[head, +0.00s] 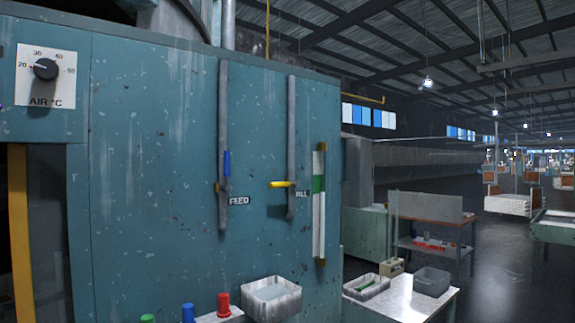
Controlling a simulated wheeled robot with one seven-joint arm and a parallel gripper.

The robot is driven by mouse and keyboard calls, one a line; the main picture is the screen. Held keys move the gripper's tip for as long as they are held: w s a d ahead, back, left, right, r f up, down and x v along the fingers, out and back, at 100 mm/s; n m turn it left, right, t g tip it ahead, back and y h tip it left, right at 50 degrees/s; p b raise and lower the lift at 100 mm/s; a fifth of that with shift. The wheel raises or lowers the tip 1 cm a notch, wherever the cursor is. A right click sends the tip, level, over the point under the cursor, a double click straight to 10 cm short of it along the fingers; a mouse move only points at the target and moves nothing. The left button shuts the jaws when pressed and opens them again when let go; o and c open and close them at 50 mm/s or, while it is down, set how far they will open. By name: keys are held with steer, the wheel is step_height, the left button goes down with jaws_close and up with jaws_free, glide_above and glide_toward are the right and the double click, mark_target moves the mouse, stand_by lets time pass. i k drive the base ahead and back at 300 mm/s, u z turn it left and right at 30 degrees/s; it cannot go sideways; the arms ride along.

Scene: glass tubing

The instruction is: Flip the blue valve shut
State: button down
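The blue valve handle (227,163) is on the left grey vertical pipe (223,90), beside the FEED label (239,201). The handle stands upright, in line with its pipe, above a small brownish valve body (222,188). To its right, a yellow valve handle (279,184) lies level across the second grey pipe (291,120), next to a partly hidden label ending in "ILL". My gripper is not in view.
The pipes run down a worn teal cabinet wall (150,150). Below are a grey tray (272,296) and green, blue and red (223,304) cylinders. A temperature dial (46,69) is upper left. A white-topped table (405,300) stands right. Open floor lies beyond.

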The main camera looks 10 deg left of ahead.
mark_target(225, 188)
steer(key=z, duration=0.15)
steer(key=i, duration=0.65)
steer(key=u, duration=0.65)
steer(key=i, duration=0.6)
steer(key=u, duration=0.65)
